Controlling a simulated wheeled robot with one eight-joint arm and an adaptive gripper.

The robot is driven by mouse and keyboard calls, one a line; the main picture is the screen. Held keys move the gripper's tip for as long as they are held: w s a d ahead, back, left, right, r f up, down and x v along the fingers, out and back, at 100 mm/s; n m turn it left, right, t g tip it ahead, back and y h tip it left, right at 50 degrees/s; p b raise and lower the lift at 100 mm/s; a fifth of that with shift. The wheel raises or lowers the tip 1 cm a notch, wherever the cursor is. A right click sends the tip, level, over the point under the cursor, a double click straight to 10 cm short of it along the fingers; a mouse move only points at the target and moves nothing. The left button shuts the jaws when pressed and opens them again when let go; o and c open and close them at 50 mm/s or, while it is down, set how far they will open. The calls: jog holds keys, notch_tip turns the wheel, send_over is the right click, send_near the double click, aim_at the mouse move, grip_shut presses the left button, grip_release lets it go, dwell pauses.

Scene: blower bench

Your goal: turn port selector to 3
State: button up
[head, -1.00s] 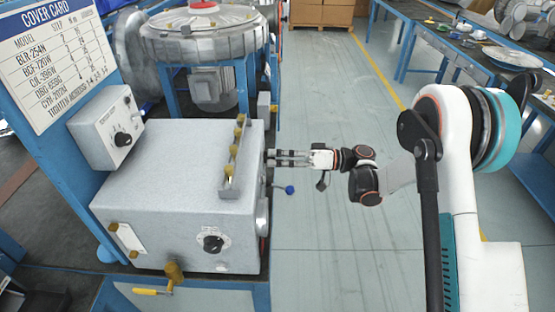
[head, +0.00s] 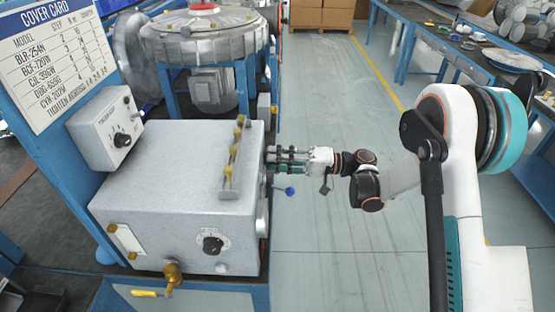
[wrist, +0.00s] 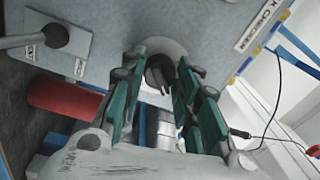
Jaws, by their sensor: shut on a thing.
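A grey metal box (head: 160,185) stands on the bench at left. In the wrist view a dark knob (wrist: 158,74) sits on a pale round disc (wrist: 172,50) on the box's side. My gripper (head: 272,160) reaches that right side from the right. In the wrist view its green fingers (wrist: 155,88) stand on both sides of the dark knob and are shut on it. The knob's markings and pointer cannot be read, and in the head view the knob is hidden.
A lever with a blue ball (head: 290,191) sticks out just below my gripper. A black dial (head: 212,244) and a brass valve (head: 172,275) are on the box's front. A red cylinder (wrist: 62,97) shows in the wrist view.

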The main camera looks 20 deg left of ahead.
dwell(0.4)
jog(key=o, duration=1.1)
jog(key=shift+c, duration=0.2)
jog(key=v, duration=1.2)
